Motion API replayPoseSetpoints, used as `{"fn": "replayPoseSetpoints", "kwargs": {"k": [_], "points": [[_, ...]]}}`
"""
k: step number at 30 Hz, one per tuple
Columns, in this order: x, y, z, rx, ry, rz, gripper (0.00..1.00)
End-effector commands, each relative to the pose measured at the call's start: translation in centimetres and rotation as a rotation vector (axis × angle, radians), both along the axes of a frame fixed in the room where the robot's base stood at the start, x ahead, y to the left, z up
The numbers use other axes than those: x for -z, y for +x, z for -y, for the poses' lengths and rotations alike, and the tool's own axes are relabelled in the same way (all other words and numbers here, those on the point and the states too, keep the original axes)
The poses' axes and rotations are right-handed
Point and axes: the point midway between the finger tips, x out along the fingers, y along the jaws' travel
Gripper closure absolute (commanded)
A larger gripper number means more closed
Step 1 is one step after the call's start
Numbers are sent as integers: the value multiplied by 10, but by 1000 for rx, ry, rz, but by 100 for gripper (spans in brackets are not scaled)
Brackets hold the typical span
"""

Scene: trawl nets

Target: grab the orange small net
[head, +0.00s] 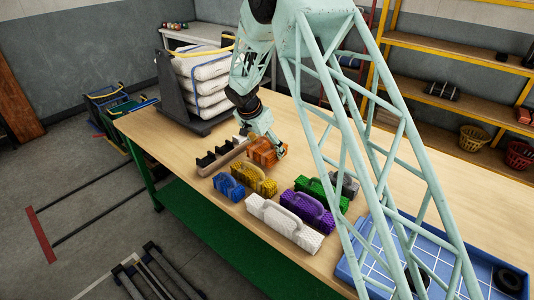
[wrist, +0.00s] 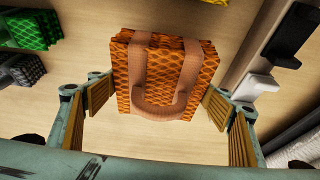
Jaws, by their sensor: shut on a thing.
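The orange small net (head: 262,154) is a block with a netted surface and a handle strap, at the back of the group of nets on the wooden table. In the wrist view the orange small net (wrist: 196,62) fills the middle, its looped handle toward me. My gripper (head: 270,146) reaches down over it. In the wrist view my gripper (wrist: 157,100) has one ridged finger pad on each side of the net, and it is shut on the net. I cannot tell whether the net is clear of the tabletop.
Yellow (head: 254,181), blue (head: 228,187), purple (head: 308,211), green (head: 321,194), grey (head: 345,185) and white (head: 285,221) nets stand close by in front. A holder with black notches (head: 222,156) is just left. A blue tray (head: 352,270) lies front right. The table's right rear is clear.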

Motion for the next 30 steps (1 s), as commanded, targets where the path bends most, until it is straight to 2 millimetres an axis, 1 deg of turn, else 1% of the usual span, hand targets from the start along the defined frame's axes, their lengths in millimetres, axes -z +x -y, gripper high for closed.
{"fn": "replayPoseSetpoints", "kwargs": {"k": [1,3,9,12,18,30], "points": [[-10,1,0,1,2,2,43],[-20,1,0,1,2,4,43],[-44,1,0,1,2,2,43],[-52,1,0,0,1,2,43],[-58,0,0,0,0,1,43],[-58,0,0,0,0,1,43]]}}
